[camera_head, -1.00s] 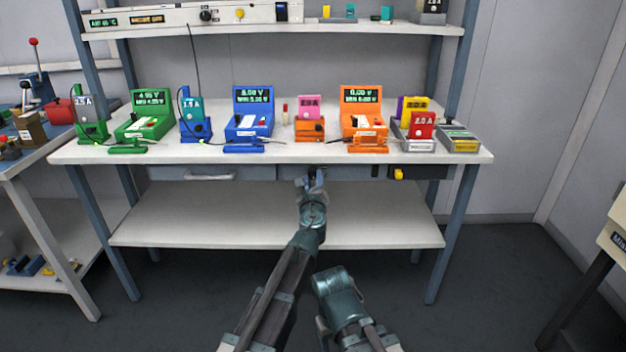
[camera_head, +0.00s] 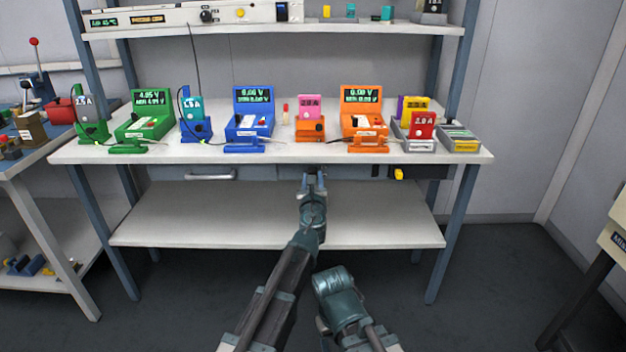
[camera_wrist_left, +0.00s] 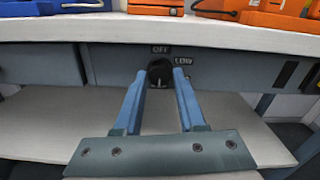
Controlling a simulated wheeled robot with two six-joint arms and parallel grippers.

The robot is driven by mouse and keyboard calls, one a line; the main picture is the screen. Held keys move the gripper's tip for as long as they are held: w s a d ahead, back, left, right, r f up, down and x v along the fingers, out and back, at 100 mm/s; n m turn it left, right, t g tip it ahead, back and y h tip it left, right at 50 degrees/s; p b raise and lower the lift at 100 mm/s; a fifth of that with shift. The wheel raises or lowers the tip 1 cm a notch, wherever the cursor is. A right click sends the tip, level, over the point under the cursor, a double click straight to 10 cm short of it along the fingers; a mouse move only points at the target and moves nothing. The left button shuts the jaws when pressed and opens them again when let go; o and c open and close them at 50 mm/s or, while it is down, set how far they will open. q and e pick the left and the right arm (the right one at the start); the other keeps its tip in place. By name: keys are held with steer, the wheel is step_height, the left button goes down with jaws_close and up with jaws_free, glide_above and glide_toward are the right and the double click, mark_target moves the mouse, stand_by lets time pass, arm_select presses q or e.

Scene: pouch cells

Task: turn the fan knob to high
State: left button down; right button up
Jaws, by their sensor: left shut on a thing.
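The fan knob (camera_wrist_left: 160,72) is a round black knob on the grey panel under the bench top. In the left wrist view the labels OFF and LOW show above it and to its right. No HIGH label can be read. My left gripper (camera_wrist_left: 160,88) has its two blue fingers on either side of the knob and is shut on it. In the head view my left gripper (camera_head: 313,174) is at the front panel below the bench edge and hides the knob. My right gripper is not visible; only part of that arm shows.
The bench top (camera_head: 290,152) above carries several coloured testers and cell holders. A drawer handle (camera_head: 210,177) is left of the gripper, and a yellow part (camera_head: 398,174) on a dark box is to its right. The lower shelf (camera_head: 180,225) is bare.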

arm_select(q)
steer(key=c, duration=0.5)
jaws_free()
